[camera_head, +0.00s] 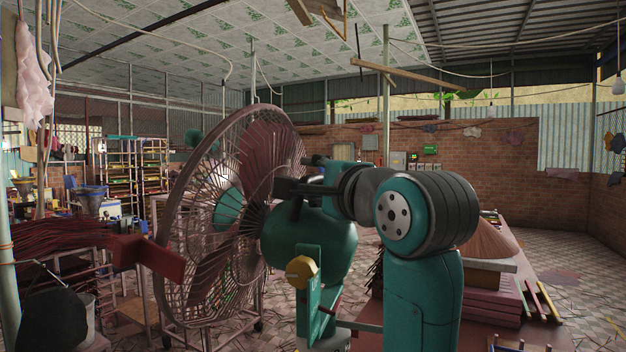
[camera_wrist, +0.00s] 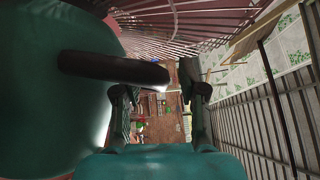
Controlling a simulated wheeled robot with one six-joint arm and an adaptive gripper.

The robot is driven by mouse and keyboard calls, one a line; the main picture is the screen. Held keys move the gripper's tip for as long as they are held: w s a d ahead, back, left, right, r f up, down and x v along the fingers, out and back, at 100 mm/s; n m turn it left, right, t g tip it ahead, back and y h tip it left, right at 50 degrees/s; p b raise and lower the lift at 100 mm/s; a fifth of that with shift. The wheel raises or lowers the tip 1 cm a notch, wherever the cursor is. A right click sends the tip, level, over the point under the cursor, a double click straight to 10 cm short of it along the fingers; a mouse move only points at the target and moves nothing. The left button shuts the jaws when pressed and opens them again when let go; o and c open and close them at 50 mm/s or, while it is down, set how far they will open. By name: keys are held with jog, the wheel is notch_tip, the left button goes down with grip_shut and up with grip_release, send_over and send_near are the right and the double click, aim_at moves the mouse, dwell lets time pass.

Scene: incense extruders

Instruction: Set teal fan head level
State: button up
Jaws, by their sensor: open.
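The teal fan head (camera_head: 315,243) sits behind a large wire cage (camera_head: 180,235) that faces left in the head view. The cage leans, its top further right than its bottom. A teal stand (camera_head: 307,290) with a yellow knob (camera_head: 300,271) is below the head. My gripper (camera_head: 298,178) is open just above the fan head. In the wrist view the teal head (camera_wrist: 50,110) fills the left side. A dark bar (camera_wrist: 110,68) runs from it across my open fingertips (camera_wrist: 155,82). I cannot tell whether they touch it.
A table (camera_head: 490,305) with stacked pink blocks and a brown cone-shaped bundle (camera_head: 492,240) stands at right. A rack with dark red sticks (camera_head: 55,235) is at left. The brick wall (camera_head: 490,160) is well behind. Tiled floor with scattered sticks shows at far right.

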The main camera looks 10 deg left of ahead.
grip_shut()
jog(key=shift+a, duration=0.1)
jog(key=shift+a+f+n+g+h, duration=0.15)
jog(key=shift+a+n+g+h, duration=0.15)
jog(key=shift+a+n+g, duration=0.25)
jog(key=shift+w+a+f, duration=0.15)
jog(key=shift+a+f, duration=0.05)
jog(key=shift+a, duration=0.2)
jog(key=shift+w+a+f, duration=0.1)
jog(key=shift+a+f, duration=0.1)
jog(key=shift+a, duration=0.2)
grip_release()
jog(key=shift+s+d+r, duration=0.1)
jog(key=shift+d, duration=0.05)
